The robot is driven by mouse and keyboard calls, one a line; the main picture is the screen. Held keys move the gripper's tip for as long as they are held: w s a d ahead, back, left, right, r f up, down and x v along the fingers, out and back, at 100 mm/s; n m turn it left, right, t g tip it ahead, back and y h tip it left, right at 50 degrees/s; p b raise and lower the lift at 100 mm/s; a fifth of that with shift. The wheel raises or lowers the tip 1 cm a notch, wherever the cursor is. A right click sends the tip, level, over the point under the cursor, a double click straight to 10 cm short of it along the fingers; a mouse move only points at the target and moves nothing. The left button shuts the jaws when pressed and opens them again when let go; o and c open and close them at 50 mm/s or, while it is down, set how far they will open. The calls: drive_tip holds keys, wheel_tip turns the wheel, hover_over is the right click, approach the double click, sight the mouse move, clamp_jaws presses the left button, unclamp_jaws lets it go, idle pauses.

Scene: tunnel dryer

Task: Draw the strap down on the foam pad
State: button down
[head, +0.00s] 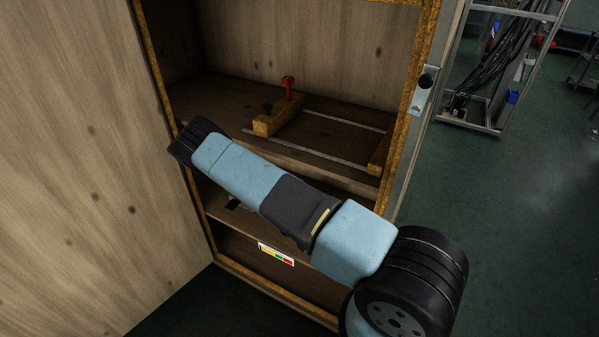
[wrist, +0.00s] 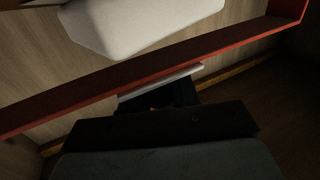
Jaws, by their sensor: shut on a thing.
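A pale, bevelled block that looks like the foam pad (wrist: 140,22) is at the top of the wrist view. A long red band, which I take for the strap (wrist: 85,95), runs diagonally below it and bends upward at the far right. My gripper (wrist: 172,92) is dark and points at the band. Its fingertips are shut at a thin pale bar (wrist: 160,84) along the band's lower edge; dim light hides the exact grip. In the head view my arm hides most of the gripper, and I cannot make out the strap or pad.
An open wooden cabinet (head: 215,257) surrounds my arm. Its upper shelf holds a wooden block (head: 278,118) with a red knob (head: 288,87) and metal rails (head: 305,150). A large wooden panel (head: 80,150) stands at left. A metal rack (head: 500,60) is at right, with open green floor (head: 500,210).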

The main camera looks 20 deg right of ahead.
drive_tip(key=shift+a+f, duration=0.1)
drive_tip(key=shift+f, duration=1.1)
drive_tip(key=c, duration=0.9)
unclamp_jaws()
drive_tip(key=v, duration=1.3)
drive_tip(key=shift+s, duration=0.4)
drive_tip(key=shift+a+f, duration=0.1)
drive_tip(key=shift+f, duration=0.05)
